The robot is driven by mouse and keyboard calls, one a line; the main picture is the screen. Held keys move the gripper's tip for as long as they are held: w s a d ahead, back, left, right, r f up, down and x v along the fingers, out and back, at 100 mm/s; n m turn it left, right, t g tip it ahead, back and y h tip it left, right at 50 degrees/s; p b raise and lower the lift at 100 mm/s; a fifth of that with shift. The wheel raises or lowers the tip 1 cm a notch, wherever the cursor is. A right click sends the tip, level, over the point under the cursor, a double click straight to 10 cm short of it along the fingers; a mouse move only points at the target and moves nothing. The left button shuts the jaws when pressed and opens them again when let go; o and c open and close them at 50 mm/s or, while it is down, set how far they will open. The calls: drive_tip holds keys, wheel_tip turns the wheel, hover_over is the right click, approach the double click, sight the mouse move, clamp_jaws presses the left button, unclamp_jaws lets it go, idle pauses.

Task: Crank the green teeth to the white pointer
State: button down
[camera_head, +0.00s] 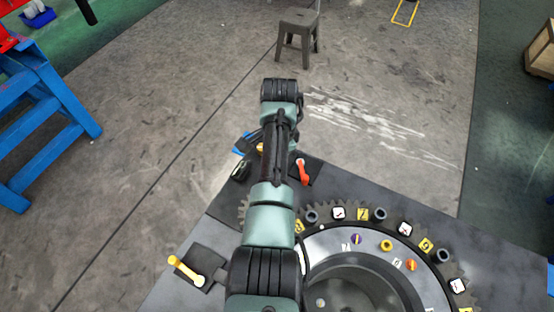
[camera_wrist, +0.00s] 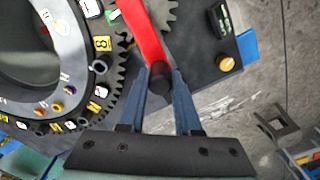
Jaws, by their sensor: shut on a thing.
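The large dark toothed ring (camera_head: 445,262) lies flat on a dark table and carries numbered tiles and coloured studs. It also shows in the wrist view (camera_wrist: 114,100). A red crank (camera_wrist: 145,30) ends in a black knob (camera_wrist: 161,80); its red arm also shows in the head view (camera_head: 303,172). My gripper (camera_wrist: 161,74) is shut on the black knob, with one blue finger on each side. A green patch (camera_wrist: 114,15) shows on the ring beside the red crank, partly covered by it. I cannot make out the white pointer; my arm hides part of the ring in the head view.
A dark box with a display (camera_wrist: 219,21) and a yellow knob (camera_wrist: 227,64) sit near the table edge. A stool (camera_head: 298,35) and blue stand (camera_head: 40,120) are on the floor beyond.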

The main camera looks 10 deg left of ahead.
drive_tip(key=shift+d, duration=0.3)
drive_tip(key=c, duration=0.6)
unclamp_jaws()
drive_tip(key=shift+s, duration=0.15)
drive_tip(key=shift+a, duration=0.1)
drive_tip(key=shift+r, duration=0.2)
wheel_tip(320, 180, up, 13)
drive_tip(key=shift+f+p, duration=0.15)
drive_tip(key=shift+p, duration=0.2)
drive_tip(key=shift+f, duration=0.1)
